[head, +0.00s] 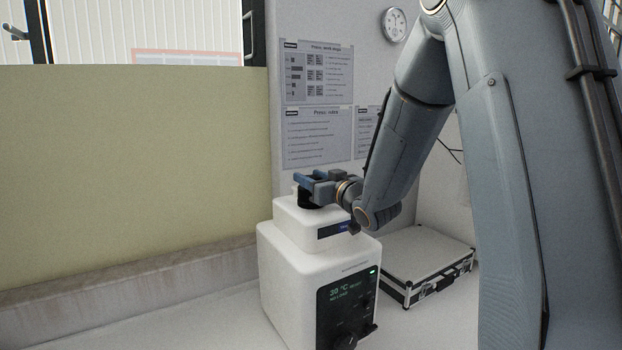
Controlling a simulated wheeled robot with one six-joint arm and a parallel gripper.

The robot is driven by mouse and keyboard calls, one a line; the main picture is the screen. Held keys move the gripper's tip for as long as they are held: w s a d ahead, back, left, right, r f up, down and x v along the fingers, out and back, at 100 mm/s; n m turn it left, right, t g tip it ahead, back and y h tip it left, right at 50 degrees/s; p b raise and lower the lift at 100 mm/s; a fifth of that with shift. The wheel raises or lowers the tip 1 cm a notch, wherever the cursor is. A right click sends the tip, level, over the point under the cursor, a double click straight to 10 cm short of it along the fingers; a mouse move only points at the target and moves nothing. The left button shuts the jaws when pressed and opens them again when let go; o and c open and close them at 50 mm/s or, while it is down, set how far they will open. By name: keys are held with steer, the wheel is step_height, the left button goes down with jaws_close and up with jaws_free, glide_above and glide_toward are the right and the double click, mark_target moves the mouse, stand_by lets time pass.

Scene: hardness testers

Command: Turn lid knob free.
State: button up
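A white tester (285,268) stands on the bench, with a smaller white lid block (292,222) on top. A black lid knob (306,198) stands on top of the lid block. My gripper (306,180) is right at the knob, reaching in from the right with its blue-grey fingers level at the knob's upper part. The fingers and wrist hide part of the knob. I cannot tell whether the fingers touch it or how far apart they are. The tester's dark front panel (346,305) shows green text reading about 30 °C and a small green light.
A silver and black case (428,262) lies on the bench right of the tester. A yellowish panel (130,170) stands at the left behind a low ledge (120,288). Posters (317,75) and a clock (394,24) hang on the wall. The bench left of the tester is clear.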

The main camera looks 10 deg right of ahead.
steer(key=c, duration=0.4)
